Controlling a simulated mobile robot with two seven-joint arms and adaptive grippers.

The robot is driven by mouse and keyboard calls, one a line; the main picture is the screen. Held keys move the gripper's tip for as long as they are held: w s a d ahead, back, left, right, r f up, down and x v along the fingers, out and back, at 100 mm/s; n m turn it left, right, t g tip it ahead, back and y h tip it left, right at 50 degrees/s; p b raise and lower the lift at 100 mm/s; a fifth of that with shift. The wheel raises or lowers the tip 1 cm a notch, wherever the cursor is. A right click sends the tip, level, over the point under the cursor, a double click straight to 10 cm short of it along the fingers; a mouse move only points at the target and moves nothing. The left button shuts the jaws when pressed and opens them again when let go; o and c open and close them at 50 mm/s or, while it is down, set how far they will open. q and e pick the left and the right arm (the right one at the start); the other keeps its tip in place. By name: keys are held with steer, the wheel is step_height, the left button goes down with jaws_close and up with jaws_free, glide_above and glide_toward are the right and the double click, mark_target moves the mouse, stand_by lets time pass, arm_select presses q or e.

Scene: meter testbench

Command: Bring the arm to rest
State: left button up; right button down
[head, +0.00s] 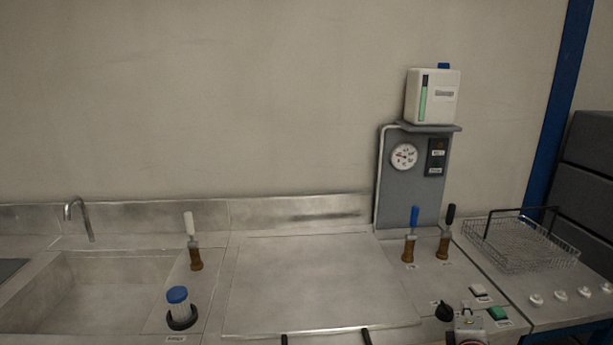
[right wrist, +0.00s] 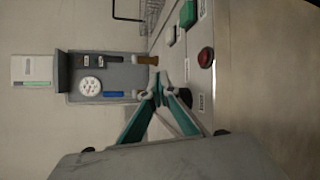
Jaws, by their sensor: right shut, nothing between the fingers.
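My right gripper (head: 468,322) shows at the bottom edge of the head view, over the front of the right-hand bench panel; only a small part of it is in the picture. In the right wrist view its two teal fingers (right wrist: 160,82) come together at the tips, with nothing between them. A black knob (head: 444,311) is just left of the gripper in the head view, and it also shows beyond the fingers in the wrist view (right wrist: 184,97). Whether the gripper touches the panel cannot be told. My left gripper is not in view.
A green button (head: 497,313) and white switch (head: 479,290) are near the gripper; a red button (right wrist: 205,57) shows in the wrist view. Behind stand blue-handled (head: 410,236) and black-handled (head: 446,234) valves and a gauge board (head: 412,180). A wire basket (head: 518,244) is right. The middle bench is clear.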

steer(key=s+a+f+m+g+y, duration=0.1)
steer(key=s+f+m+g, duration=0.15)
steer(key=s, duration=0.85)
steer(key=s+a+f+m+g, duration=0.2)
steer(key=s+f+m, duration=0.15)
steer(key=s, duration=0.65)
steer(key=s+a+f+m+g+y, duration=0.1)
steer(key=s+f+m+g, duration=0.2)
steer(key=s, duration=0.8)
steer(key=w+a+f+m+t+y, duration=0.1)
steer(key=a+f+m+t+y, duration=0.2)
steer(key=a+f, duration=1.1)
step_height(320, 180, down, 2)
steer(key=y, duration=0.3)
steer(key=shift+m+t+y, duration=0.3)
steer(key=shift+m+t, duration=0.05)
steer(key=shift+m, duration=0.05)
steer(key=shift+d, duration=0.1)
